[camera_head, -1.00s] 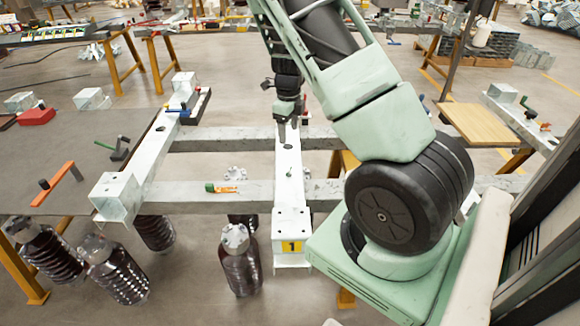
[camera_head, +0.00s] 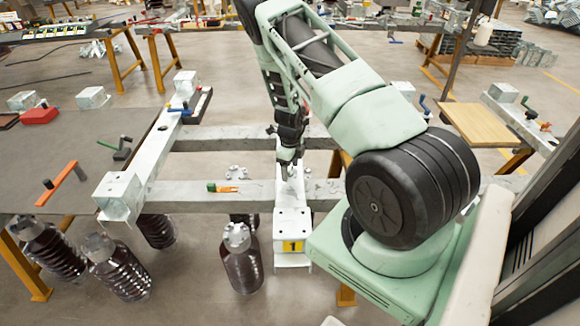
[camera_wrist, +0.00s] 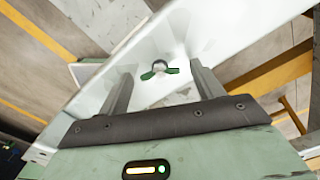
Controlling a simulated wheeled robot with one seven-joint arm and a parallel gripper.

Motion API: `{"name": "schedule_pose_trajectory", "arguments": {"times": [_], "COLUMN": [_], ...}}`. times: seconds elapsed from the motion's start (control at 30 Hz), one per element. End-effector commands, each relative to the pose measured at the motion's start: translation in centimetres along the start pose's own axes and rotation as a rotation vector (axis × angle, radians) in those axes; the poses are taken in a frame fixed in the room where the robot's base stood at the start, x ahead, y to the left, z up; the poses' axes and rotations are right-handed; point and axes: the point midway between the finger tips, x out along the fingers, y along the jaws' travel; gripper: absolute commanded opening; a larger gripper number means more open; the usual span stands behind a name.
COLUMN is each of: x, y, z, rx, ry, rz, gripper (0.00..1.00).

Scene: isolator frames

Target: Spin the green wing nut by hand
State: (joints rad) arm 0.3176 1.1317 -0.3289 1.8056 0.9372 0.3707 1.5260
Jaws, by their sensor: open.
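The green wing nut (camera_wrist: 159,70) shows in the wrist view on the white steel beam (camera_wrist: 122,88), between and beyond my fingertips. My gripper (camera_wrist: 157,78) is open and empty, with a finger on each side of the nut in that view. I cannot tell how far above the nut the fingers are. In the head view my gripper (camera_head: 288,168) hangs over the beam (camera_head: 292,218) marked with a yellow "1" plate, behind that plate. The nut is hidden there by my gripper.
A green and orange tool (camera_head: 222,188) and several pale metal fittings (camera_head: 236,172) lie left of the beam. Dark ribbed insulators (camera_head: 240,262) stand below. A table (camera_head: 60,150) with an orange-handled tool (camera_head: 56,186) is at left. A wooden board (camera_head: 478,125) is at right.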

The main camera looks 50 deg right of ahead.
Motion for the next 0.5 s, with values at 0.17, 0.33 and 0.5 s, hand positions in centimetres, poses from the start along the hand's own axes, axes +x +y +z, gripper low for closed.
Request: {"name": "schedule_pose_trajectory", "arguments": {"times": [0.17,0.33,0.5], "x": [0.02,0.01,-0.01], "y": [0.00,0.00,0.00], "z": [0.03,0.03,0.03], "rx": [0.000,0.000,-0.001], "ry": [-0.001,0.000,0.000], "rz": [0.000,0.000,0.000], "gripper": [0.66,0.33,0.21]}}
